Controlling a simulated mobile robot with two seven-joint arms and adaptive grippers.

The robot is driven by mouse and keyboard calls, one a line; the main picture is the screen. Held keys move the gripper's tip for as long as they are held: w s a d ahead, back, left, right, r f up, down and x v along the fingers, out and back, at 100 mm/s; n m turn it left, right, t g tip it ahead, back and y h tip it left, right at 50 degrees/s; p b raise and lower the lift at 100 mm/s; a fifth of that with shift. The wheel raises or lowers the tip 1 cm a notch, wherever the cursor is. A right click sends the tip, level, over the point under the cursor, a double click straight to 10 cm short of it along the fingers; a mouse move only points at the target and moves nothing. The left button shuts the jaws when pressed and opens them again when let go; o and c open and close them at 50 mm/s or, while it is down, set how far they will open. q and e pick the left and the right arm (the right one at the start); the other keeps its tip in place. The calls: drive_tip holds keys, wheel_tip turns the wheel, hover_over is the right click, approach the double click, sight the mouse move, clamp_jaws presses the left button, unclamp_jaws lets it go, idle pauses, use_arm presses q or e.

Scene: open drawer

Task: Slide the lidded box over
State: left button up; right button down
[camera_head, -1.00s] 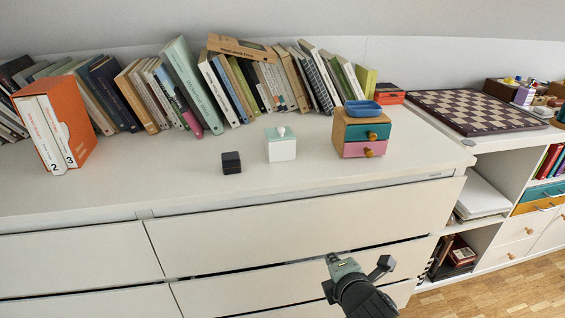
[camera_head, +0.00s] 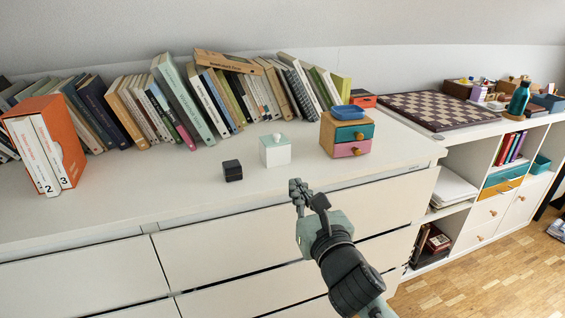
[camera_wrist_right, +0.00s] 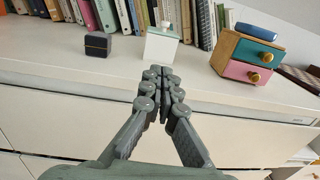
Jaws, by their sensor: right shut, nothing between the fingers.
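The lidded box (camera_head: 275,152) is a small white box with a pale green lid and a round white knob. My right gripper (camera_head: 297,186) is shut and empty. It is in front of the box, near the dresser's front edge, apart from the box in the head view. In the right wrist view the closed fingers (camera_wrist_right: 160,78) point toward the box. My left gripper is not in view.
A small dark box (camera_head: 232,171) stands left of the lidded box. A wooden mini drawer unit (camera_head: 327,137) with a blue tray (camera_head: 347,112) on top stands to the right. A row of books (camera_head: 180,100) lines the back.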

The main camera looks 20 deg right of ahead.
approach(279, 156)
drive_tip(key=w, duration=0.5)
drive_tip(key=shift+w+r, duration=0.1)
drive_tip(key=shift+w, duration=0.15)
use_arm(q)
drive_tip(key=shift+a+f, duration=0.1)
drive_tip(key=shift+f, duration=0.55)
use_arm(e)
drive_tip(key=shift+w, duration=0.65)
